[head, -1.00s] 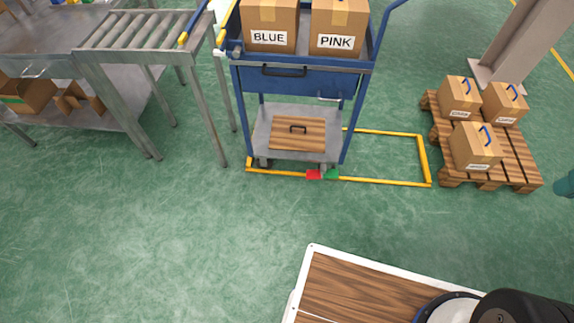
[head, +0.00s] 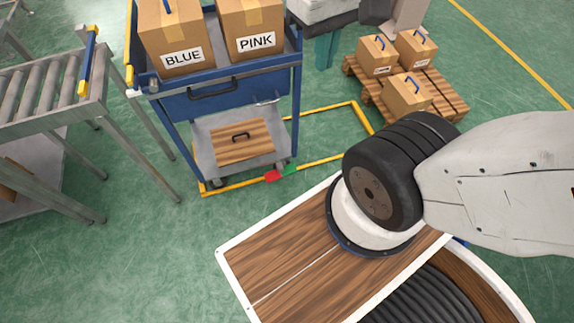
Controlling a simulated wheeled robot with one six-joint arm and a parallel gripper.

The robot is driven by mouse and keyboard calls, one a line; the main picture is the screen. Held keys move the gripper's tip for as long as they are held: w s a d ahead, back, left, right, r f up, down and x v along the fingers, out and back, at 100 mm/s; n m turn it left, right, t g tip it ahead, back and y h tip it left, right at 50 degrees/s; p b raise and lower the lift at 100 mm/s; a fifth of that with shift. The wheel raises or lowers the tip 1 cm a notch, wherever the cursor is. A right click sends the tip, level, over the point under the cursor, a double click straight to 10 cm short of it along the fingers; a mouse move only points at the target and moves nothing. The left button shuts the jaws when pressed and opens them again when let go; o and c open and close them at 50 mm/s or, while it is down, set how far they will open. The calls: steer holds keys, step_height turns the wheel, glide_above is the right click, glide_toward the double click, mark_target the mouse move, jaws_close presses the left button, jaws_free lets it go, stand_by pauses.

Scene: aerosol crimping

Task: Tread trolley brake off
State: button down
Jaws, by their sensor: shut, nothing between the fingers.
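The blue trolley (head: 243,87) stands ahead, left of centre in the head view, upright at the yellow floor frame. Its brake pedals are low at its front edge: a red pedal (head: 272,176) on the left and a green pedal (head: 289,169) on the right. The pedals are small, and I cannot tell which is pressed. Two boxes, one labelled BLUE (head: 178,36) and one labelled PINK (head: 250,26), sit on its top. My gripper is out of view; only links of my arm show, at right, apart from the trolley.
A roller conveyor (head: 50,90) stands close left of the trolley. A wooden pallet (head: 440,103) with several boxes is behind right. A yellow floor frame (head: 330,158) runs around the trolley's bay. Green floor (head: 150,250) is clear in front.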

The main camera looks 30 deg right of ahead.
steer(key=w+d+f+m+g, duration=0.15)
steer(key=w+f+g, duration=0.25)
steer(key=w+f, duration=0.7)
steer(key=m+t+h, duration=0.2)
steer(key=t, duration=0.5)
glide_above(296, 169)
steer(key=f, duration=5.1)
steer(key=a+f, duration=0.1)
steer(key=f, duration=2.5)
steer(key=shift+s, duration=0.4)
steer(key=shift+d+f, duration=0.25)
steer(key=shift+f, duration=0.45)
